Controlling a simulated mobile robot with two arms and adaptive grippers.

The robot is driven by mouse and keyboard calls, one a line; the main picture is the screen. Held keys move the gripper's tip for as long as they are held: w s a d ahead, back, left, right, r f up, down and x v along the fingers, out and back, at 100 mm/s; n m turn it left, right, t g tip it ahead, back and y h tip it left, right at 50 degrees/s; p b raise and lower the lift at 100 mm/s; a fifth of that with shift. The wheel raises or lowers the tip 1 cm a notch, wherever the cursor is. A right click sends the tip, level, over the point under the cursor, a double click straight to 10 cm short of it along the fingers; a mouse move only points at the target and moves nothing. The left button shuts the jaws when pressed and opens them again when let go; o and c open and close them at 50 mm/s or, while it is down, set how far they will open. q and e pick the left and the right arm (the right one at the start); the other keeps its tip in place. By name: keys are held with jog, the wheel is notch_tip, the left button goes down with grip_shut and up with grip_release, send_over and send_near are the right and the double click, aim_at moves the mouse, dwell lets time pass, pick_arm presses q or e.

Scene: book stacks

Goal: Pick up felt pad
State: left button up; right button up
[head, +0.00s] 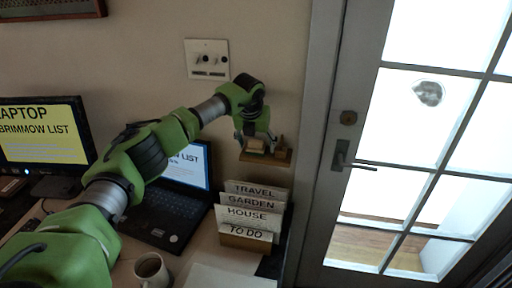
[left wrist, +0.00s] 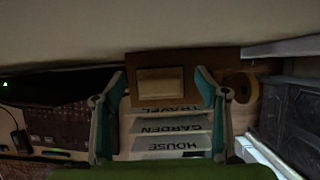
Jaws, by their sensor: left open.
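A small tan block-like piece (head: 255,146), which looks like the felt pad, is on a little wooden wall shelf (head: 282,160). In the left wrist view it is a light brown rectangle (left wrist: 161,86) on the darker wooden shelf (left wrist: 190,56). My left gripper (head: 256,142) is at the shelf, above the pad. In the left wrist view its teal-padded fingers (left wrist: 161,90) are open, one on each side of the pad. I cannot tell whether they touch it. My right gripper is in neither view.
A round tan item (left wrist: 243,86) sits close right of the pad. Below are upright labelled cards in a holder (head: 245,240), a laptop (head: 165,215), a monitor (head: 42,140) and a mug (head: 151,268). A glazed door (head: 345,215) stands to the right.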

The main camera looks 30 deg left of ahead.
pick_arm(q)
jog(key=c, duration=1.2)
jog(key=shift+r, duration=0.15)
jog(key=shift+r+b, duration=0.55)
jog(key=s+d+r+b, duration=0.6)
jog(key=s+d+r, duration=0.1)
jog(key=s+r, duration=0.4)
jog(key=shift+s+r, duration=0.4)
jog(key=shift+s, duration=0.1)
jog(key=shift+d, duration=0.1)
jog(key=shift+o, duration=0.6)
